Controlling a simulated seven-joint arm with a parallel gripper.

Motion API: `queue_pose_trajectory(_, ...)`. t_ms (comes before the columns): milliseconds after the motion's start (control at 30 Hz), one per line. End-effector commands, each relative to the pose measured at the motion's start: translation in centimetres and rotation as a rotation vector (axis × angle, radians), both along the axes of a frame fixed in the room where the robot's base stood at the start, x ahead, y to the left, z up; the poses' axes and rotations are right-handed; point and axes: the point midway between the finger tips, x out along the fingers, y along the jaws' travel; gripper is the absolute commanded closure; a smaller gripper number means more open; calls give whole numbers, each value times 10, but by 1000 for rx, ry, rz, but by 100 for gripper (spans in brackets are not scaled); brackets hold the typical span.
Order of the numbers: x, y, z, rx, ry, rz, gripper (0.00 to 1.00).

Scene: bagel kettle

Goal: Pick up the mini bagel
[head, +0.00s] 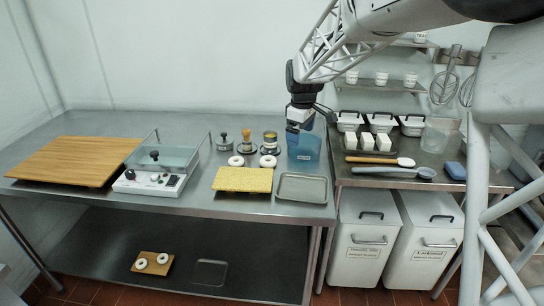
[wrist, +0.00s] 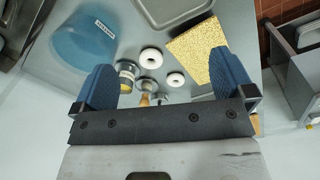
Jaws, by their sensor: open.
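Two small white ring-shaped bagels lie on the steel table behind the yellow board: a left one (head: 236,160) and a right one (head: 268,161). Both show in the wrist view, one nearer the blue bin (wrist: 151,58) and one nearer the yellow board (wrist: 175,79). Two similar rings (head: 141,264) (head: 162,258) lie on a wooden board on the lower shelf. Which ring is the mini bagel I cannot tell. My gripper (head: 300,125) is open and empty, to the right of the table bagels and above them. Its blue fingers (wrist: 162,60) are wide apart.
The blue bin (head: 305,152) stands close below my gripper. The yellow board (head: 243,180) and a grey tray (head: 302,188) lie in front. Small jars and tools (head: 246,143) stand behind the bagels.

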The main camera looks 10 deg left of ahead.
Motion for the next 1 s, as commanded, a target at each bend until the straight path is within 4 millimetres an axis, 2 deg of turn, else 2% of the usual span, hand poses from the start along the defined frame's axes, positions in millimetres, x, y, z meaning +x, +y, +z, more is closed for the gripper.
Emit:
queue_pose_trajectory(33, 12, 9, -9, -3, 7, 29, 0)
queue_pose_trajectory(200, 47, 37, -32, -9, 20, 135, 0)
queue_pose_trajectory(500, 100, 86, -82, -20, 45, 317, 0)
queue_pose_trajectory(733, 123, 110, -108, -24, 56, 406, 0)
queue_pose_trajectory(1000, 128, 116, -113, -25, 58, 429, 0)
